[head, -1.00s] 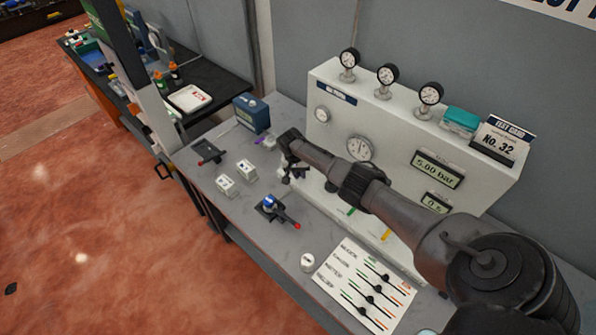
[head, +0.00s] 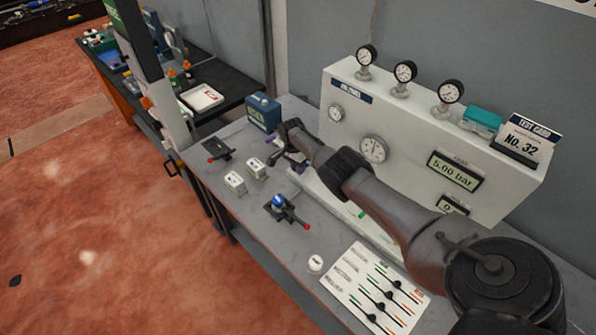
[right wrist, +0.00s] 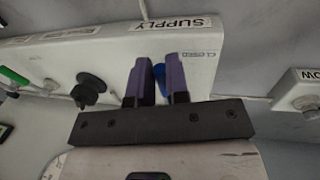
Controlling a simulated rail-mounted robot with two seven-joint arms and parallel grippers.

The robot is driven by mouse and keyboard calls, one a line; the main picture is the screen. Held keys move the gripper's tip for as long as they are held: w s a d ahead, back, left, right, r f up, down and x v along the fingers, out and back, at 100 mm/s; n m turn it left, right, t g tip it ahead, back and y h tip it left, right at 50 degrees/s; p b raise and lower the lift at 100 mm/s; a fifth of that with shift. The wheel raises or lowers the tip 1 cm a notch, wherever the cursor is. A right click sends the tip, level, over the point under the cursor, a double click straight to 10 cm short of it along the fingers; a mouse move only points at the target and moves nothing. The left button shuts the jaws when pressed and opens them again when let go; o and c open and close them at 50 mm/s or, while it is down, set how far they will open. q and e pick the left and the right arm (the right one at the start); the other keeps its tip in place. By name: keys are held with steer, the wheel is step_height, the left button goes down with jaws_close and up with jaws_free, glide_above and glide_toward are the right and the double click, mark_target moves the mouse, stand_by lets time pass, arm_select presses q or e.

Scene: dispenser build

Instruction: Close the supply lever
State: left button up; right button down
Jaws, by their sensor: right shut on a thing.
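The supply panel (right wrist: 110,42) is a pale block with a "SUPPLY" label in the right wrist view, where the word "CLOSED" shows just right of the fingers. A blue lever part (right wrist: 160,76) shows between the two purple fingers; most of it is hidden, and its exact angle cannot be told. My right gripper (right wrist: 156,80) is shut on this blue lever. In the head view my right gripper (head: 291,158) is at the left end of the gauge cabinet, low over the bench, and the lever is not clear there. My left gripper is not in view.
The gauge cabinet (head: 400,125) stands behind my right arm. A blue box (head: 263,113), two small white blocks, and a blue-topped device with a red-tipped handle (head: 280,205) are on the bench. A black knob (right wrist: 88,90) is left of the fingers. A slider sheet (head: 355,292) lies near the front.

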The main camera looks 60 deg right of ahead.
stand_by(0.4)
steer(key=c, duration=1.6)
jaws_free()
steer(key=o, duration=0.5)
steer(key=shift+d, duration=0.1)
steer(key=shift+r, duration=0.1)
step_height(320, 180, up, 14)
steer(key=w+p, duration=0.2)
steer(key=p, duration=0.1)
steer(key=shift+w+d+f+p, duration=0.25)
steer(key=shift+w+d+p, duration=0.1)
steer(key=shift+p, duration=0.05)
